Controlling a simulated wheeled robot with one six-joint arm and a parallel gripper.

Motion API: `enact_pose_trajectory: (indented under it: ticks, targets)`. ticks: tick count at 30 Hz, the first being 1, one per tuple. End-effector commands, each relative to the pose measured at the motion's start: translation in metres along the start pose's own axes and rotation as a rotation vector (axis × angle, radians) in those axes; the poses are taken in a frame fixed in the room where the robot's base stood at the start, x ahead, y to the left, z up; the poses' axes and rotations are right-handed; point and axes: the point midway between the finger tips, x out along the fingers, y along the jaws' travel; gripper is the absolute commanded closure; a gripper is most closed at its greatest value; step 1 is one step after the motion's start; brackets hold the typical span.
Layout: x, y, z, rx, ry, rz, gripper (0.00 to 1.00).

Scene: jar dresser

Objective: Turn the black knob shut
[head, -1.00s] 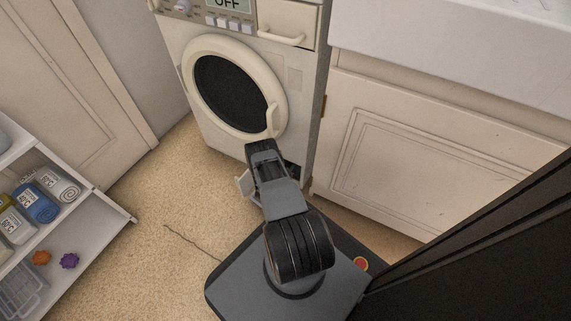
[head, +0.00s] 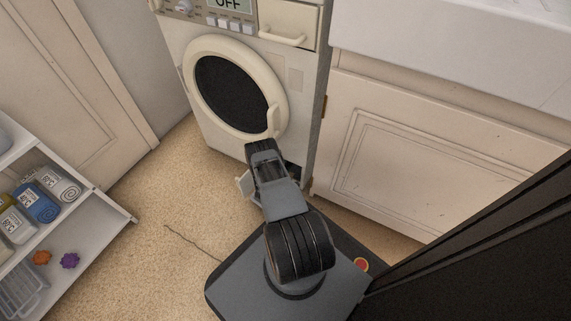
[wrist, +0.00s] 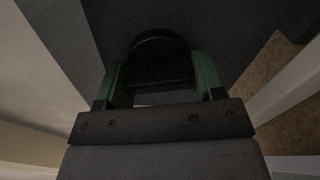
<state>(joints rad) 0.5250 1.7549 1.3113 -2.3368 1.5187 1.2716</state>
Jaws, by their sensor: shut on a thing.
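In the wrist view the black knob (wrist: 159,50) is a dark round shape between the two green fingers of my gripper (wrist: 160,77). The fingers are closed on its left and right sides. The picture is dim, so the knob's turn angle cannot be read. In the head view my arm reaches down to the lower front of the white washing machine (head: 215,147). There my own arm hides the knob and the fingertips. A small white flap (head: 243,184) stands open at the machine's lower front, just left of my arm.
The machine's round door (head: 232,90) is shut above my arm. A white cabinet (head: 420,150) stands close on the right. A shelf unit (head: 110,222) with rolled towels is at the left. The floor (head: 165,205) between shelf and machine is clear.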

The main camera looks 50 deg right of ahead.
Motion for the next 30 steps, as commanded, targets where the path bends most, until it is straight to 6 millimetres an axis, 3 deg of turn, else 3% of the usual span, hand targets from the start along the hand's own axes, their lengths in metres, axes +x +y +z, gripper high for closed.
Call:
enact_pose_trajectory:
  ticks: [12, 30]
  targets:
    - [-0.0007, 0.0005, -0.0002, 0.213, 0.002, -0.001, 0.61]
    - [-0.0006, 0.0006, -0.0001, 0.261, 0.002, -0.001, 0.61]
